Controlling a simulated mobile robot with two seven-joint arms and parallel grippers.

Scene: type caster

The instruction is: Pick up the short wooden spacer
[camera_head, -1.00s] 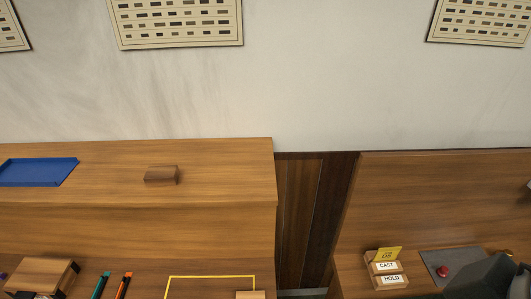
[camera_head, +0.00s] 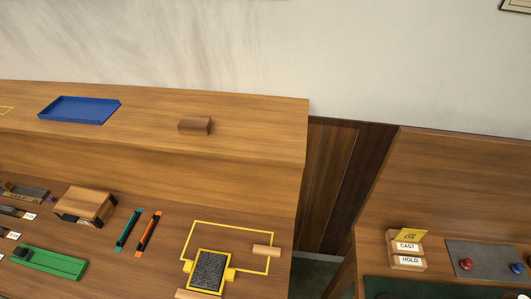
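Two small light wooden pieces lie by the yellow-outlined area of the lower left bench. One short wooden piece (camera_head: 266,251) lies across the outline's right side. The other wooden piece (camera_head: 190,294) is at the bottom edge, partly cut off, below a dark textured plate in a yellow frame (camera_head: 209,270). A darker brown wooden block (camera_head: 195,126) sits on the upper shelf. I cannot tell for certain which of these is the short wooden spacer. Neither of my grippers shows in the head view.
A blue tray (camera_head: 78,111) is on the upper shelf. A wooden box (camera_head: 85,205), a teal tool (camera_head: 129,230), an orange tool (camera_head: 149,234) and a green fixture (camera_head: 48,262) are on the lower bench. A gap separates the right bench with its CAST/HOLD rack (camera_head: 406,250).

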